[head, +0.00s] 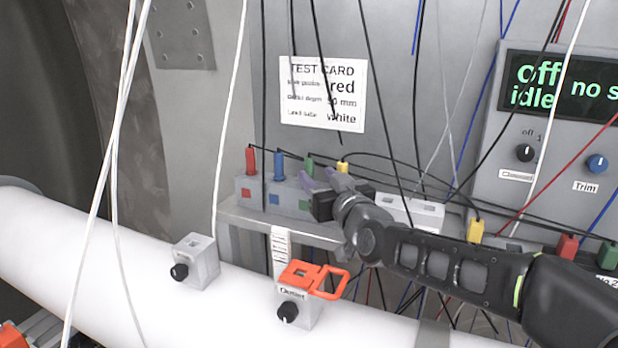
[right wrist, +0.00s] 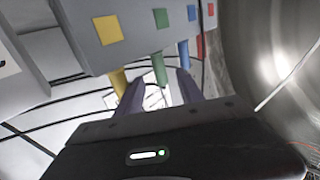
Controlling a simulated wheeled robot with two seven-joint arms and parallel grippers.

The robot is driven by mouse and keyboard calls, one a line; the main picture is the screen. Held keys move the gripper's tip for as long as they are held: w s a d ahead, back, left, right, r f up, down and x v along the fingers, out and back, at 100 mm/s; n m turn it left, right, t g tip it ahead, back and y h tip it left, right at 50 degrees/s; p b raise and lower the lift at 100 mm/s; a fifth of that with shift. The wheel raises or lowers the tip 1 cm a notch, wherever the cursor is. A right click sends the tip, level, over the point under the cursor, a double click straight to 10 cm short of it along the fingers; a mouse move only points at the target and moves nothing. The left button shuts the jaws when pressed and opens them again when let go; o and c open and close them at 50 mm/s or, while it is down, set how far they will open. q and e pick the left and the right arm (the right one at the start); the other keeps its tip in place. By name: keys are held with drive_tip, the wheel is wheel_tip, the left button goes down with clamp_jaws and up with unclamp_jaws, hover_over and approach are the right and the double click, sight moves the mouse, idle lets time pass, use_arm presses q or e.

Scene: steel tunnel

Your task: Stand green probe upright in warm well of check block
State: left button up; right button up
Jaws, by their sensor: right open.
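The green probe (head: 309,165) stands in a grey rack (head: 246,190) marked with coloured squares, between a blue probe (head: 279,163) and a yellow probe (head: 342,168). My right gripper (head: 325,181) is at the rack's right end, partly hiding it. In the right wrist view the green probe (right wrist: 160,68) shows between the two open, purple fingers of this gripper (right wrist: 160,89); I cannot tell whether they touch it. A white block with openings (head: 410,212) stands right of the rack, partly behind my right arm; I cannot tell whether it is the check block. My left gripper is not in view.
A red probe (head: 250,161) stands at the rack's left end. Cables hang across the scene. A white pipe (head: 110,245) runs in front, with a small knob box (head: 195,262) and an orange clip (head: 315,280). A display panel (head: 545,130) and a test card (head: 323,95) are behind.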

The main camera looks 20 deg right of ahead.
sight(311, 169)
drive_tip(key=shift+w, duration=0.35)
drive_tip(key=shift+w+r+p, duration=0.1)
drive_tip(key=shift+w+p, duration=0.25)
drive_tip(key=shift+w, duration=0.1)
drive_tip(key=w+p, duration=0.1)
drive_tip(key=w, duration=0.2)
drive_tip(key=shift+w+d+p, duration=0.1)
drive_tip(key=shift+w+p, duration=0.15)
drive_tip(key=shift+p, duration=0.05)
drive_tip(key=shift+w, duration=0.4)
drive_tip(key=shift+s, duration=0.1)
drive_tip(key=shift+c, duration=0.5)
clamp_jaws()
